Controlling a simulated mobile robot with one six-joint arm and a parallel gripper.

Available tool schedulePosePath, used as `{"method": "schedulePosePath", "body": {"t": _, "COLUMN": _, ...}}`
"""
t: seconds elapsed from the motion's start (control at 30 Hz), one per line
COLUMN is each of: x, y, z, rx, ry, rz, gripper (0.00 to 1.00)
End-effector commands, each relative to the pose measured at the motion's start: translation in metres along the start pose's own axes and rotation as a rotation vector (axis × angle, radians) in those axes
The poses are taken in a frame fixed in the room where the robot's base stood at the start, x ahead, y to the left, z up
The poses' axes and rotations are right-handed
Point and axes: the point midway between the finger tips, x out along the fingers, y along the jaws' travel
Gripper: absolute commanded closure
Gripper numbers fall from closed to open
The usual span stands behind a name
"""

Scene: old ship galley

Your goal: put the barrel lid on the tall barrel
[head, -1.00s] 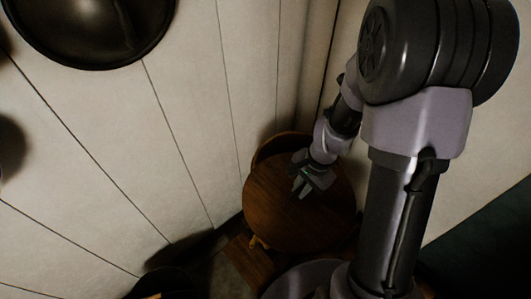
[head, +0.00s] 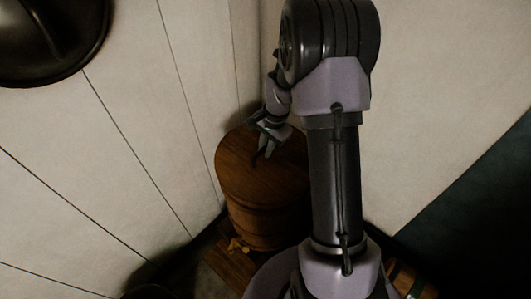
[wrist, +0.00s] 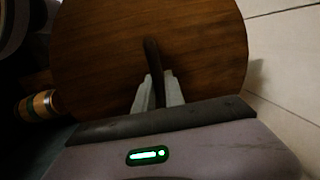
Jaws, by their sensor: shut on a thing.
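The barrel lid (head: 240,170) is a round, dark wooden disc with a dark upright handle. It lies roughly level over the tall barrel (head: 265,228) and hides its top. I cannot tell whether the lid rests on the rim or hovers just above it. My gripper (head: 265,153) is shut on the lid's handle from above. In the wrist view, the lid (wrist: 100,50) fills the upper middle, and my gripper's pale fingers (wrist: 158,90) close on both sides of the handle (wrist: 152,55).
Pale plank walls (head: 160,150) meet in a corner close behind the barrel. A large dark round object (head: 45,40) is at the upper left. A banded wooden object (head: 408,282) stands at the lower right; a similar one (wrist: 38,107) shows left in the wrist view.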

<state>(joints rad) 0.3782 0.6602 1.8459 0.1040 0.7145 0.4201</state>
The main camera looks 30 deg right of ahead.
Motion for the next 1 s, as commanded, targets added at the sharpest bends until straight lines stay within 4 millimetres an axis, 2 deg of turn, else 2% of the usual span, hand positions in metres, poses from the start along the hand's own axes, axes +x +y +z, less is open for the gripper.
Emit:
{"method": "schedulePosePath", "body": {"t": 0.13, "x": 0.001, "y": -0.009, "z": -0.010, "rx": 0.000, "ry": 0.002, "rz": -0.001, "gripper": 1.00}}
{"method": "schedulePosePath", "body": {"t": 0.27, "x": 0.030, "y": -0.004, "z": -0.012, "rx": 0.000, "ry": -0.001, "rz": 0.001, "gripper": 1.00}}
{"method": "schedulePosePath", "body": {"t": 0.33, "x": 0.038, "y": -0.003, "z": -0.013, "rx": 0.000, "ry": 0.000, "rz": 0.000, "gripper": 1.00}}
{"method": "schedulePosePath", "body": {"t": 0.67, "x": 0.039, "y": -0.003, "z": -0.013, "rx": 0.000, "ry": 0.000, "rz": -0.001, "gripper": 1.00}}
{"method": "schedulePosePath", "body": {"t": 0.7, "x": 0.038, "y": -0.003, "z": -0.013, "rx": 0.000, "ry": 0.000, "rz": 0.001, "gripper": 0.78}}
{"method": "schedulePosePath", "body": {"t": 0.77, "x": 0.038, "y": -0.003, "z": -0.013, "rx": 0.000, "ry": 0.000, "rz": 0.000, "gripper": 0.66}}
{"method": "schedulePosePath", "body": {"t": 1.0, "x": 0.038, "y": -0.003, "z": -0.013, "rx": -0.001, "ry": 0.000, "rz": 0.000, "gripper": 0.64}}
